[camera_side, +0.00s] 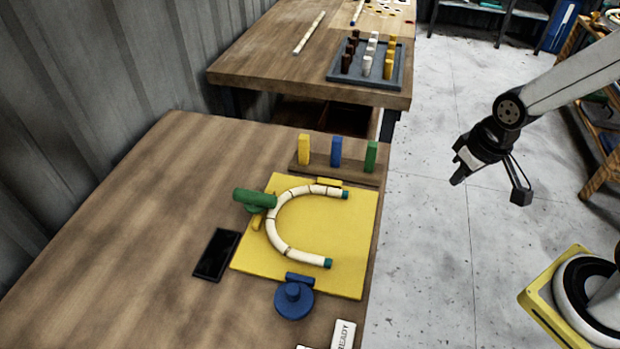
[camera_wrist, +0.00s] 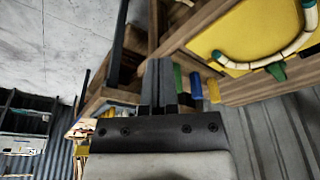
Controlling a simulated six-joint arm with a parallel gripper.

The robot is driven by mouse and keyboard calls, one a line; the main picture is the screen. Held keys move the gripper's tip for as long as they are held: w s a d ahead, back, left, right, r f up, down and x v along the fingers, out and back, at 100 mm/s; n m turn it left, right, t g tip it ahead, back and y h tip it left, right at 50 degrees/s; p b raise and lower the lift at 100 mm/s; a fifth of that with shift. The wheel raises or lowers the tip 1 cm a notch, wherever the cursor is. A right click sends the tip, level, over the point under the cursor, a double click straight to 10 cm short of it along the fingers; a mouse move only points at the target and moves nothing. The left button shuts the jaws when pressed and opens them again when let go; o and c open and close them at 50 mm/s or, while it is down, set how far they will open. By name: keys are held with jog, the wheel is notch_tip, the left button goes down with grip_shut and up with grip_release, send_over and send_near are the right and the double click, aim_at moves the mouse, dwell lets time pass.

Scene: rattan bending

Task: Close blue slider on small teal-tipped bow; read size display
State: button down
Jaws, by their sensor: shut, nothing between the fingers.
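The cream bow (camera_side: 272,228) with teal tips lies on the yellow board (camera_side: 350,225), curved like a C and opening right. It also shows in the wrist view (camera_wrist: 245,64). The blue slider (camera_side: 293,300), a round knob with a block, sits at the board's near edge; a gap separates its block from the bow's lower arm. The green slider (camera_side: 255,200) is by the bow's left side. The size display (camera_side: 216,254) is a dark panel left of the board; no reading is visible. My gripper (camera_side: 457,181) is shut and empty, raised over the floor right of the table.
A wooden rack with yellow (camera_side: 304,150), blue (camera_side: 336,151) and green (camera_side: 371,156) pegs stands behind the board. A white READY label (camera_side: 343,335) lies at the near edge. A second table holds a grey peg tray (camera_side: 349,78). The left of the work table is clear.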

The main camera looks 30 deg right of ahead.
jog(key=c, duration=0.8)
grip_release()
jog(key=shift+a, duration=0.1)
jog(key=o, duration=0.4)
jog(key=shift+w+a, duration=0.2)
jog(key=w+a+n, duration=0.1)
jog(key=a, duration=0.1)
jog(key=w+a+n, duration=0.1)
jog(key=a, duration=0.1)
jog(key=w+a+n, duration=0.1)
jog(key=a, duration=0.1)
jog(key=shift+w+a+g, duration=0.1)
jog(key=shift+w+g, duration=0.1)
jog(key=shift+g, duration=0.1)
jog(key=n+g, duration=0.2)
jog(key=n, duration=0.8)
send_over(292, 288)
notch_tip(292, 288, down, 4)
jog(key=shift+r, duration=0.15)
jog(key=shift+f, duration=0.2)
